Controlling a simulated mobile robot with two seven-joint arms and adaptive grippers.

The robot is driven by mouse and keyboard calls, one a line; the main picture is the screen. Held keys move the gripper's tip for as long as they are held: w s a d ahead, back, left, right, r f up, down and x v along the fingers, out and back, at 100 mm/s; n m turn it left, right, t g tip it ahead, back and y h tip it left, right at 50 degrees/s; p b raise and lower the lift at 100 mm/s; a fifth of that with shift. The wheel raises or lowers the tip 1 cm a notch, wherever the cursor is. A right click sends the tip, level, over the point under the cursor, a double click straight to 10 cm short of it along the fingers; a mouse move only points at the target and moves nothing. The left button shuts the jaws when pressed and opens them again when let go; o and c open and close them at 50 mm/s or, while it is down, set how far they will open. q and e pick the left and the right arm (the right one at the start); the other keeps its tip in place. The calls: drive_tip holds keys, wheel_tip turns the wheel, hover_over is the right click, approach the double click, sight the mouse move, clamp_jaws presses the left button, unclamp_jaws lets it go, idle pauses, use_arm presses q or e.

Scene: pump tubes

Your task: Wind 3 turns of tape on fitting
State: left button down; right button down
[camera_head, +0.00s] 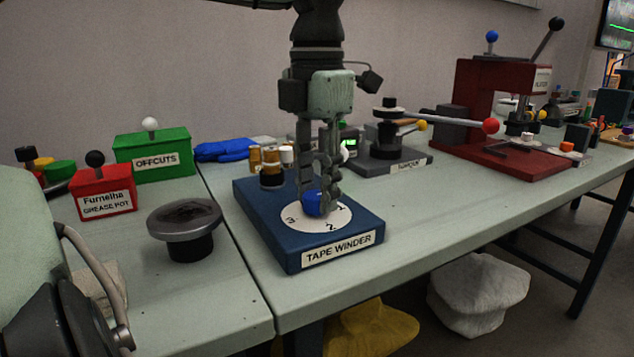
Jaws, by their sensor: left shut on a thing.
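The blue tape winder (309,257) lies on the table, with a white dial (293,228) marked with numbers; 1, 2 and 3 show. My left gripper (320,205) comes down from above and is shut on the blue knob (312,206) at the dial. The fingers hide part of the knob and the dial. At the winder's back left corner stands a brass-coloured fitting (270,161) on a dark base, beside a white-topped piece (287,156). Whether tape is on the fitting is too small to tell. My right gripper is not in view.
A round dark-topped stand (186,222), a red grease pot (105,195) and a green offcuts box (152,155) stand to the left. Blue gloves (225,150) lie behind. A grey device with a red-tipped lever (490,126) and a red press (480,105) stand right. The front right tabletop is clear.

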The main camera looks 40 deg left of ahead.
use_arm(q)
drive_tip(key=shift+r+m, duration=0.15)
drive_tip(key=shift+m, duration=1.15)
drive_tip(key=shift+m+p, duration=0.85)
drive_tip(key=shift+m, duration=0.05)
drive_tip(key=shift+f+m, duration=0.2)
drive_tip(key=shift+m, duration=0.6)
